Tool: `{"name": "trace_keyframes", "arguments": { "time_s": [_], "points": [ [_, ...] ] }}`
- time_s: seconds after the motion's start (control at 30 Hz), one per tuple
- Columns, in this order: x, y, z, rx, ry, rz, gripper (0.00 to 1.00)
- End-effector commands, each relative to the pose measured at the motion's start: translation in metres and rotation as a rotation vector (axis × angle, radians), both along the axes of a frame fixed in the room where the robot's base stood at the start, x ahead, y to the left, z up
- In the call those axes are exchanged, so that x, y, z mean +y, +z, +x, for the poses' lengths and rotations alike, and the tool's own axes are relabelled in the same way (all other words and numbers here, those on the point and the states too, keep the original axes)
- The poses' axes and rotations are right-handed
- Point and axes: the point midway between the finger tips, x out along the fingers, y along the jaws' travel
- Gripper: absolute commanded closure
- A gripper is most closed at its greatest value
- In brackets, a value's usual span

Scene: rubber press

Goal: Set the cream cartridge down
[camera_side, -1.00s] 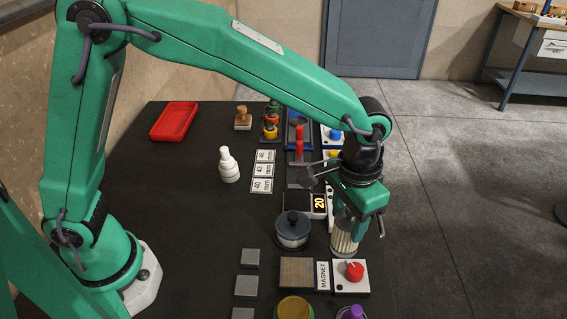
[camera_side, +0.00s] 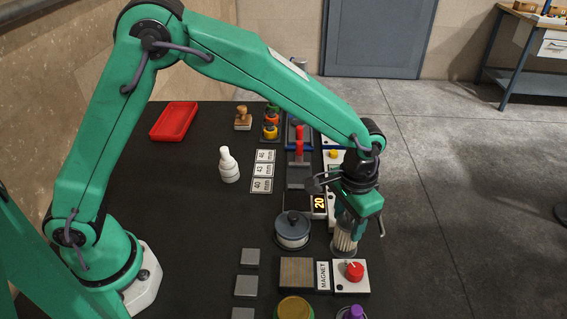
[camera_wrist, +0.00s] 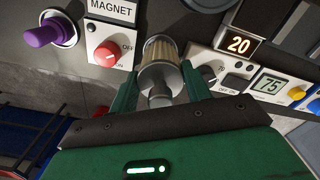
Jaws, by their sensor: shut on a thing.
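The cream cartridge (camera_side: 346,236) is a ribbed cylinder with a metal end. My gripper (camera_side: 359,225) is shut on it, near the right edge of the dark table. In the side view its lower end is close to the table, but I cannot tell whether it touches. In the wrist view the cartridge (camera_wrist: 161,50) sits between the two green fingers of my gripper (camera_wrist: 158,88), its metal end towards me. The fingers hide part of its sides.
A red-knob magnet switch (camera_side: 352,276) stands just in front of the cartridge. A grey lidded pot (camera_side: 292,232) stands to its left, and a display reading 20 (camera_side: 319,204) behind it.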

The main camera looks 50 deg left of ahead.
Motion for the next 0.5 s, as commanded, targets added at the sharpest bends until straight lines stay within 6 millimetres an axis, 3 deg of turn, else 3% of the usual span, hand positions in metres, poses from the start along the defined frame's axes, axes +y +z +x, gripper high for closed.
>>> {"name": "trace_keyframes", "arguments": {
  "time_s": [0.5],
  "points": [
    [-0.0003,-0.0089,0.0001,-0.001,0.0,0.0,0.78]
  ]
}}
